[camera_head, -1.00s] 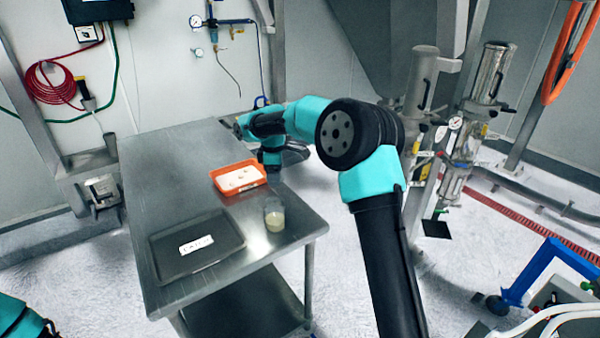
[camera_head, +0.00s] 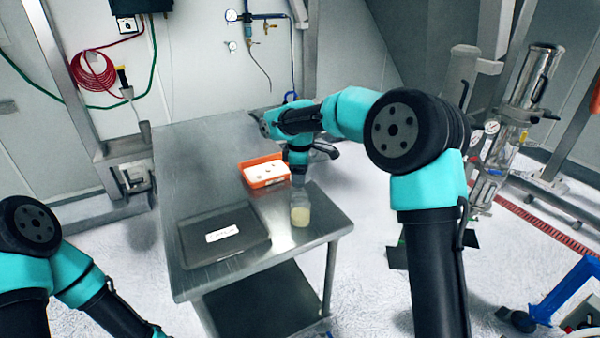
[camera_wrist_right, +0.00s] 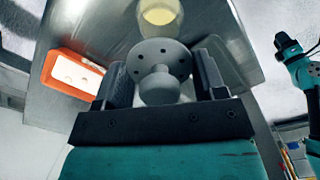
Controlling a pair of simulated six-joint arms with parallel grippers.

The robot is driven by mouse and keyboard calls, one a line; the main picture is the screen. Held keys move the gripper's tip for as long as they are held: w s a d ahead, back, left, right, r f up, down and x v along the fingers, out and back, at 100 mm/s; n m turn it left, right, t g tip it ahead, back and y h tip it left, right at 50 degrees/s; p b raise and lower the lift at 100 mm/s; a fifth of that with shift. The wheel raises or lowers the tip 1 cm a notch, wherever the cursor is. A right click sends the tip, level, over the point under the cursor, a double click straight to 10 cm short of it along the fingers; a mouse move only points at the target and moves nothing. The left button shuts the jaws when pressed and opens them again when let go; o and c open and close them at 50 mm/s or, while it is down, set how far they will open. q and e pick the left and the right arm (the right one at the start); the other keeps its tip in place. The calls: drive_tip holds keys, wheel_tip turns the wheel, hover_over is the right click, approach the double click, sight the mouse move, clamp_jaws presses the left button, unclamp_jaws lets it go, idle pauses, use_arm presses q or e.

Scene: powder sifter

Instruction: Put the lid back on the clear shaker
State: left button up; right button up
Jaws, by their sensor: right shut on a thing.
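The clear shaker (camera_head: 300,215) stands upright near the right edge of the metal table, with pale yellow powder in it. In the right wrist view the shaker (camera_wrist_right: 160,14) shows at the top. My right gripper (camera_head: 298,180) points down just above it. The right wrist view shows this gripper (camera_wrist_right: 160,88) shut on the knob of the grey round lid (camera_wrist_right: 160,54), which has small holes. The lid overlaps the shaker's near edge there; I cannot tell whether they touch. My left arm shows at lower left, with its gripper out of view.
An orange tray (camera_head: 246,180) with white contents lies just left of the right gripper. A dark labelled tray (camera_head: 195,250) lies at the table's front left. The bare table (camera_head: 190,165) is free toward the back left. Tall metal equipment stands at the right.

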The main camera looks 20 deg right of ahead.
drive_tip(key=shift+f, duration=2.85)
drive_tip(key=shift+f, duration=0.2)
drive_tip(key=o, duration=1)
drive_tip(key=shift+o, duration=0.5)
drive_tip(key=shift+r, duration=0.1)
drive_tip(key=shift+r, duration=3.45)
drive_tip(key=shift+c, duration=0.3)
